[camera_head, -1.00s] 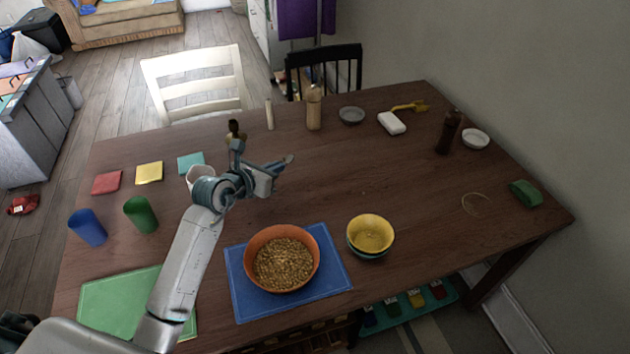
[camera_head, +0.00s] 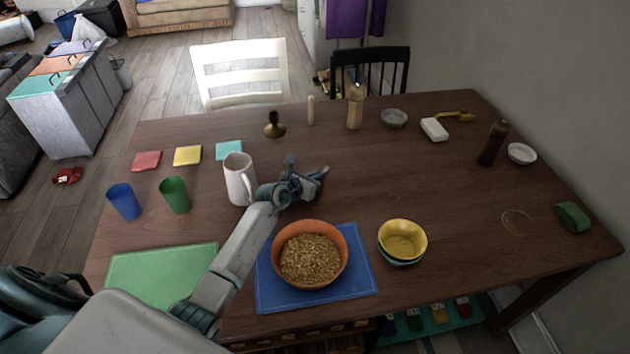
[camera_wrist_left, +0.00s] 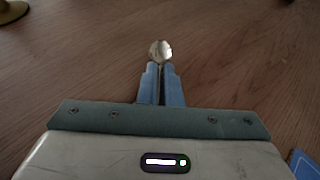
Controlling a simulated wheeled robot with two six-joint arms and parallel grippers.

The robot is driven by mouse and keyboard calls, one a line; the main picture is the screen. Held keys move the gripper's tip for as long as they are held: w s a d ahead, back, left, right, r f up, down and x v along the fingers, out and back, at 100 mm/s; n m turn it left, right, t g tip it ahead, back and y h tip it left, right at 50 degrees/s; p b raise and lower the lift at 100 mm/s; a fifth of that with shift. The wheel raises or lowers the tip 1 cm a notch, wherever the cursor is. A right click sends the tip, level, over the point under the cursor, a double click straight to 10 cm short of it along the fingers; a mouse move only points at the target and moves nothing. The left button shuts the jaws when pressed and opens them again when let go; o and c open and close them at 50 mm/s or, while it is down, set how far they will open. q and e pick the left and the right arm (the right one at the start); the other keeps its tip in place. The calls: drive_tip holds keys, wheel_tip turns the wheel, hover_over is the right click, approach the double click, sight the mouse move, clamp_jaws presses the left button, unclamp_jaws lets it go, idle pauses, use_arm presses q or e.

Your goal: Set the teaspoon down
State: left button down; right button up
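My left gripper (camera_head: 314,176) is low over the middle of the wooden table (camera_head: 400,170), right of the white pitcher and behind the orange bowl. In the left wrist view its two blue-grey fingers (camera_wrist_left: 161,86) are close together on the teaspoon (camera_wrist_left: 161,51). The shiny spoon bowl sticks out past the fingertips, and the handle is mostly hidden between them. I cannot tell whether the spoon touches the wood. In the head view the spoon is too small to make out. My right gripper is not in view.
An orange bowl of grain (camera_head: 311,255) sits on a blue mat (camera_head: 360,288). Stacked bowls (camera_head: 402,240) stand to its right. The white pitcher (camera_head: 238,180) is close left of my gripper. A brass candlestick (camera_head: 275,126) stands behind. The table right of the gripper is clear.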

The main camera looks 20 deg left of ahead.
use_arm(q)
drive_tip(key=shift+f, duration=0.95)
drive_tip(key=c, duration=1.6)
unclamp_jaws()
drive_tip(key=shift+r, duration=0.1)
